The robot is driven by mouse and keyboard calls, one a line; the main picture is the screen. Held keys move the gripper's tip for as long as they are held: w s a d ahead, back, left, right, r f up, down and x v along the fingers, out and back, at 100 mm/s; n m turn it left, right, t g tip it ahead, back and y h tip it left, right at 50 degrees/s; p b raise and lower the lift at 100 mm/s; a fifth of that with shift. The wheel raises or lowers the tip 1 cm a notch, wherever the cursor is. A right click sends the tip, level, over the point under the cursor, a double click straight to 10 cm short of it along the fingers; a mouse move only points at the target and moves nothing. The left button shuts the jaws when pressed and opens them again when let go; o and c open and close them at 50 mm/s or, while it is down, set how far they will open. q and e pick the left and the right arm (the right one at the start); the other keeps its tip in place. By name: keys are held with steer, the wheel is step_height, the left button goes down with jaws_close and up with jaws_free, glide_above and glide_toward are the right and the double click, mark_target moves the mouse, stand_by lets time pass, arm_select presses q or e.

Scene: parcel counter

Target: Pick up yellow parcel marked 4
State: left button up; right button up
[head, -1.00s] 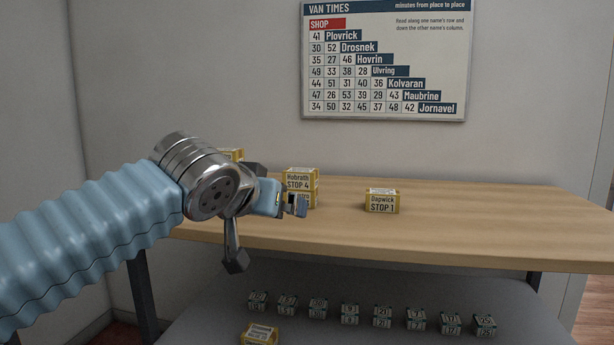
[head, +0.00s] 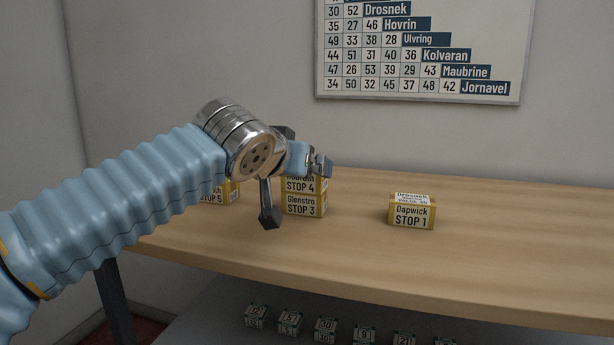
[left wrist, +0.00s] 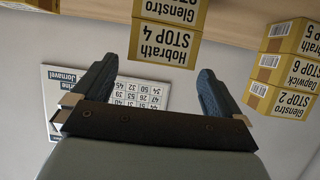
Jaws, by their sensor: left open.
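The yellow parcel marked STOP 4 (head: 300,186), labelled Hobrath, sits on top of a yellow parcel marked STOP 3 (head: 303,205) on the counter. My left gripper (head: 320,165) is at its upper edge in the head view and hides part of its top. In the left wrist view, which is upside down, the STOP 4 parcel (left wrist: 168,38) is beyond the fingertips and roughly between them. My left gripper (left wrist: 150,78) is open with nothing between its fingers. Whether it touches the parcel I cannot tell. My right gripper is not in view.
A STOP 1 parcel (head: 411,214) stands to the right on the wooden counter (head: 510,240). A STOP 5 parcel (head: 222,193) is partly behind my arm. A STOP 2 parcel (left wrist: 290,97) shows in that stack. Small numbered boxes (head: 325,328) sit on a lower shelf.

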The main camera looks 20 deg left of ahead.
arm_select(q)
steer(key=p+x, duration=0.1)
steer(key=x, duration=0.7)
steer(key=shift+s+a+f, duration=0.1)
steer(key=shift+f, duration=0.05)
steer(key=c, duration=0.9)
steer(key=shift+o, duration=0.2)
